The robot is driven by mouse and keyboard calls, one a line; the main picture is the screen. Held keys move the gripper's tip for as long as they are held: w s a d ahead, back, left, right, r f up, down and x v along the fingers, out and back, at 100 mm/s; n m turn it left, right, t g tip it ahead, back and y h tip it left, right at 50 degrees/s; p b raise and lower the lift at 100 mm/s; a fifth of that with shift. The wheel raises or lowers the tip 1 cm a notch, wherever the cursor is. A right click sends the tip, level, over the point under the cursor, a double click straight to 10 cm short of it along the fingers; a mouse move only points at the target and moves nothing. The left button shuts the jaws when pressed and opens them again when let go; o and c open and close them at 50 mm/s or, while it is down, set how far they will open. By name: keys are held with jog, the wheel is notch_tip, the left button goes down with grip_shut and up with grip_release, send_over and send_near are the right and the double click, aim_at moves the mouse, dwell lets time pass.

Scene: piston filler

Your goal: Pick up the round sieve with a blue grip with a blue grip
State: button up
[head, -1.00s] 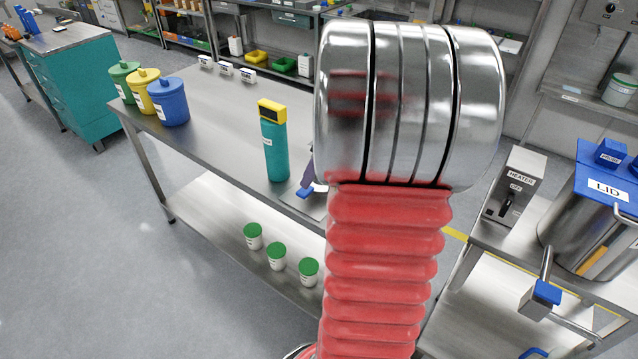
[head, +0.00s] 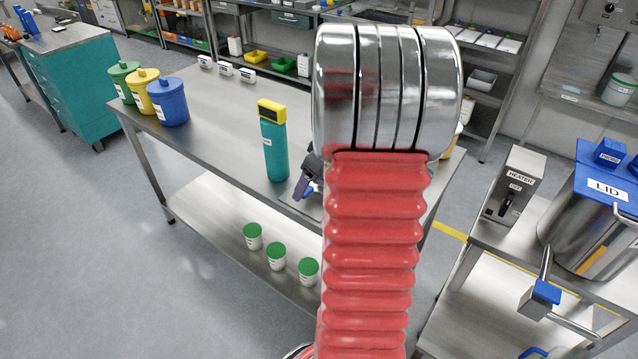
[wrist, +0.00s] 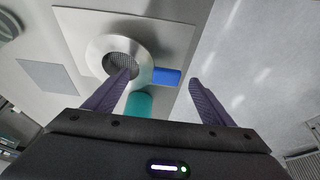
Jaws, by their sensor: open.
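The round sieve (wrist: 98,48), a pale metal ring with a mesh middle, lies on a light square plate in the wrist view. Its blue grip (wrist: 167,76) points right. My gripper (wrist: 161,78) is open, with the two purple fingers on either side of the blue grip in the picture. The left fingertip overlaps the mesh; I cannot tell the height gap. In the head view the gripper (head: 305,186) shows only partly beside my red arm, over the table's front edge. A bit of blue shows beside it; the sieve's ring is hidden there.
A teal container with a yellow top (head: 273,145) stands close left of the gripper; its teal body shows in the wrist view (wrist: 140,103). Blue, yellow and green lidded tubs (head: 170,103) stand at the table's left.

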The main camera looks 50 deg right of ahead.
jog(key=shift+x, duration=1.15)
jog(key=shift+c, duration=0.7)
jog(key=c, duration=1)
jog(key=shift+r, duration=0.7)
jog(key=shift+c, duration=1.3)
notch_tip(320, 180, up, 9)
jog(key=shift+f, duration=0.15)
jog(key=c, duration=0.3)
